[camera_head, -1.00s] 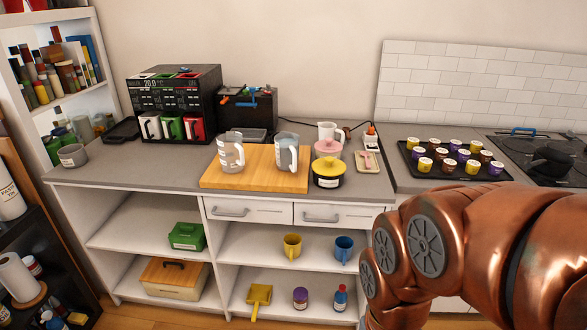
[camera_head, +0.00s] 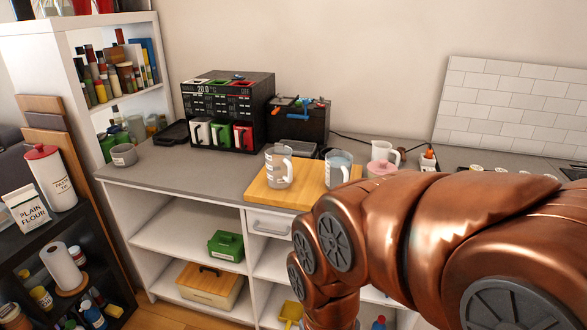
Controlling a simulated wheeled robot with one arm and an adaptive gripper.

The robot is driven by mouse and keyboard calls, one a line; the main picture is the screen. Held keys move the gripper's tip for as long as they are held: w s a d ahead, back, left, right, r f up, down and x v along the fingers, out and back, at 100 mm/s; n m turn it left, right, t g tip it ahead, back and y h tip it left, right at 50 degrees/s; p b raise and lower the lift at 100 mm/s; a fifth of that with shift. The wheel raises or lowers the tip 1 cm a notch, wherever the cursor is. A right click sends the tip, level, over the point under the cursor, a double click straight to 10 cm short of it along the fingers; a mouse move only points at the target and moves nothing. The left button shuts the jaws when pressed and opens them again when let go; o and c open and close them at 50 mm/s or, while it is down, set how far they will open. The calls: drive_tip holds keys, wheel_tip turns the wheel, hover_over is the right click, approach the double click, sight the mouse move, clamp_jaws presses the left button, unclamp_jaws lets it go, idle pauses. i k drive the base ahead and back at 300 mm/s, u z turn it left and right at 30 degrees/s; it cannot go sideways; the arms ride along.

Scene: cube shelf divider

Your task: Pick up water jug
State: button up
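Two clear jugs with handles stand upright on a wooden board on the counter. The left jug (camera_head: 278,167) has pale markings on its side. The right jug (camera_head: 337,171) looks bluish inside, perhaps water; I cannot read a label. The wooden board (camera_head: 262,194) is partly hidden by my copper-coloured arm, which fills the lower right. My arm reaches close in front of the right jug in the picture; I cannot tell the true gap. My gripper is out of view.
A white pitcher (camera_head: 384,150) and a pink-lidded pot (camera_head: 382,168) stand right of the board. A black dispenser (camera_head: 228,108) with coloured cups stands behind left. Open shelves lie below.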

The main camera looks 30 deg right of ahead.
sight(339, 163)
drive_tip(key=u, duration=0.1)
drive_tip(key=i, duration=0.85)
drive_tip(key=z, duration=0.25)
